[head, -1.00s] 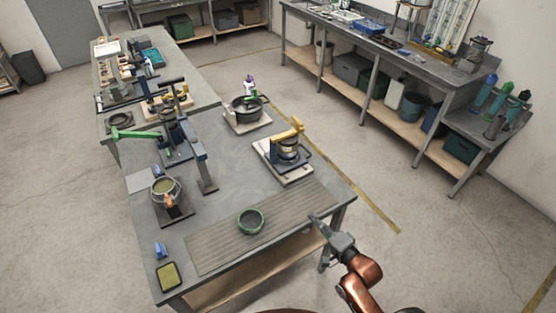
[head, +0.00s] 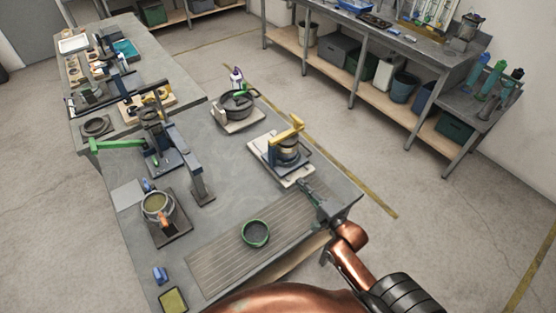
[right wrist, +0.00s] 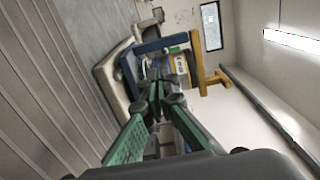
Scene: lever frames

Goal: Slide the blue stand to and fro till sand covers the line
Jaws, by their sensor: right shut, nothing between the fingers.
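The blue stand (head: 276,156) carries a round metal pot-like part and a yellow lever (head: 286,131). It stands upright in a pale tray (head: 297,181) on the table, and also shows in the right wrist view (right wrist: 152,46), close ahead of the fingers. My right gripper (head: 301,185) is shut and empty at the tray's near edge; its green fingers meet at the tips in the right wrist view (right wrist: 157,88). I cannot tell whether they touch the stand. The sand and the line cannot be made out. My left gripper is not in view.
A green bowl (head: 255,233) sits on the ribbed mat (head: 215,260). A dark pot (head: 237,104) stands behind the stand. A frame with a green lever (head: 117,144) and a pot with an orange part (head: 158,206) stand left. The table's middle is clear.

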